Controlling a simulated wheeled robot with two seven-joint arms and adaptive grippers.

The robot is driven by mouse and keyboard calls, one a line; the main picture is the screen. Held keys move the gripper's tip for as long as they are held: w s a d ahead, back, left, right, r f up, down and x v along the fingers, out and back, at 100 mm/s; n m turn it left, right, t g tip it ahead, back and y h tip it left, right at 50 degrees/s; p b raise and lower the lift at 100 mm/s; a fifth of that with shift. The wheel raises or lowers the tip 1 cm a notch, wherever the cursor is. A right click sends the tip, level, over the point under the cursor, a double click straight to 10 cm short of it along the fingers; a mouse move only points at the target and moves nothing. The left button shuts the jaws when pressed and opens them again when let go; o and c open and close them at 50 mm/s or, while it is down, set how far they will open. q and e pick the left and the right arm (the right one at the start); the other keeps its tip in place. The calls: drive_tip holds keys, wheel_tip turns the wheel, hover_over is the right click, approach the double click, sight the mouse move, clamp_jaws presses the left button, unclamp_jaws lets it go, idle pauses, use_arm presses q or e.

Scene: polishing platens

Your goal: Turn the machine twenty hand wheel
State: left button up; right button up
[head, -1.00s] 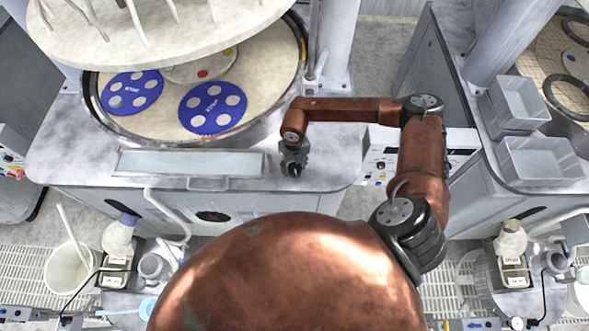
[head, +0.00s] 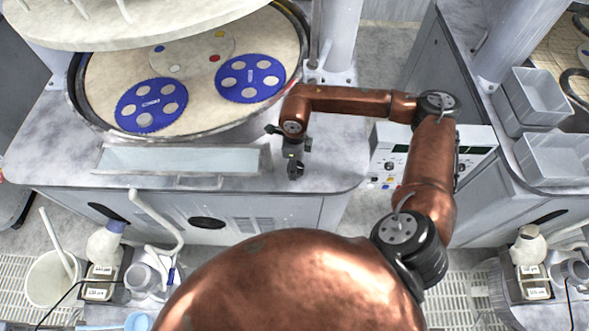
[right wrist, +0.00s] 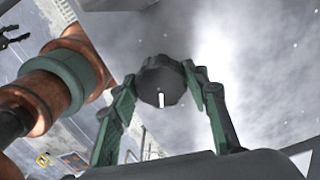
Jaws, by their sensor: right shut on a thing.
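The hand wheel (right wrist: 162,82) is a dark, lobed knob with a white mark, on the front right of the left machine's marble top. In the head view it is a small dark shape (head: 296,170) under my right gripper (head: 292,148). In the right wrist view my right gripper (right wrist: 160,76) has one finger on each side of the knob and is shut on it. A dark claw-like shape (right wrist: 14,38) at the upper left of that view may be my left gripper; its jaws are unclear. The platen basin (head: 92,122) holds two blue carrier discs (head: 151,104) (head: 250,78).
A raised pale upper plate (head: 140,30) overhangs the basin. A clear trough (head: 180,158) lies along the front edge. A white control panel (head: 400,150) is right of the wheel. Grey bins (head: 540,158) stand on the right machine. Bottles and a bucket (head: 52,278) are low in front.

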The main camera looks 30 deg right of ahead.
drive_tip(key=shift+s+n+b, duration=0.1)
drive_tip(key=shift+n+b, duration=1.55)
drive_tip(key=shift+n, duration=0.35)
drive_tip(key=o, duration=1)
drive_tip(key=shift+d, duration=0.1)
drive_tip(key=shift+o, duration=0.8)
drive_tip(key=shift+r, duration=0.25)
wheel_tip(320, 180, up, 12)
drive_tip(key=shift+f, duration=0.2)
